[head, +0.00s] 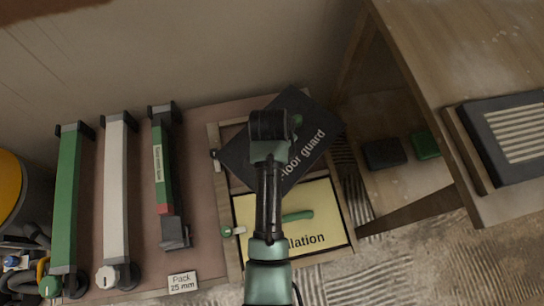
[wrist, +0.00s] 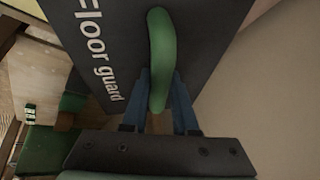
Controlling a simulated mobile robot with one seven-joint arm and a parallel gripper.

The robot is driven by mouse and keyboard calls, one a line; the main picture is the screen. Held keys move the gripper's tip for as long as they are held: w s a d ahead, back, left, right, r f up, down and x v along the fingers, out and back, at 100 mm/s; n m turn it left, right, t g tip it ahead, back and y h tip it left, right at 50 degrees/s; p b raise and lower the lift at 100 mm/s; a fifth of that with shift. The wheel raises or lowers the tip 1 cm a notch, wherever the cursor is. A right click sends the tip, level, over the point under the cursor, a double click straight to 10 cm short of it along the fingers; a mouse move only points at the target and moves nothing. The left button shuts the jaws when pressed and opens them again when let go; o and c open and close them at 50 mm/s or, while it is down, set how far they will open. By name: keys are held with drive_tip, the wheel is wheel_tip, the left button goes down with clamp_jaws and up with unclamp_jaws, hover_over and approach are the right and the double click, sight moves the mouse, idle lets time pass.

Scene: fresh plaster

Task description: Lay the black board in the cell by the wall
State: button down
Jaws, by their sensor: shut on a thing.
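The black board (head: 318,122), lettered "Floor guard", hangs from my gripper (wrist: 160,92) by its green handle. In the wrist view the two blue fingers are shut on the handle (wrist: 161,45) of the board (wrist: 205,40). In the head view my arm hides the fingers and part of the board. The board is turned askew over the cell by the wall (head: 213,135), covering most of it. Its height above the cell is hard to tell. The cell nearer me holds a yellow "Insulation" board (head: 320,199) with a green handle.
Left of the cells lie a green-and-grey tool (head: 164,165), a white bar (head: 116,190) and a green bar (head: 68,195). A "Pack 25 mm" label (head: 182,282) is at the front. A wooden table (head: 440,45) stands close on the right. The plaster wall (head: 200,50) rises behind.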

drive_tip(key=w+f+m+b, duration=0.1)
drive_tip(key=b, duration=0.2)
drive_tip(key=w+a+f+m+h+b, duration=0.1)
drive_tip(key=w+f+m+b, duration=0.1)
drive_tip(key=b, duration=0.2)
drive_tip(key=w+f+m+g+b, duration=0.1)
drive_tip(key=f+b, duration=0.1)
drive_tip(key=b, duration=0.2)
drive_tip(key=shift+w+a+f+m+h, duration=0.2)
drive_tip(key=shift+w+a+m+h, duration=0.1)
drive_tip(key=shift+a+m, duration=0.1)
drive_tip(key=m+b, duration=0.1)
drive_tip(key=b, duration=0.1)
drive_tip(key=w+a+m+b, duration=0.1)
drive_tip(key=b, duration=0.1)
drive_tip(key=shift+f+g+h, duration=0.35)
drive_tip(key=shift+g+h, duration=0.05)
wheel_tip(320, 180, down, 10)
drive_tip(key=b, duration=0.5)
drive_tip(key=shift+b, duration=0.35)
drive_tip(key=shift+r, duration=0.1)
drive_tip(key=c, duration=0.7)
unclamp_jaws()
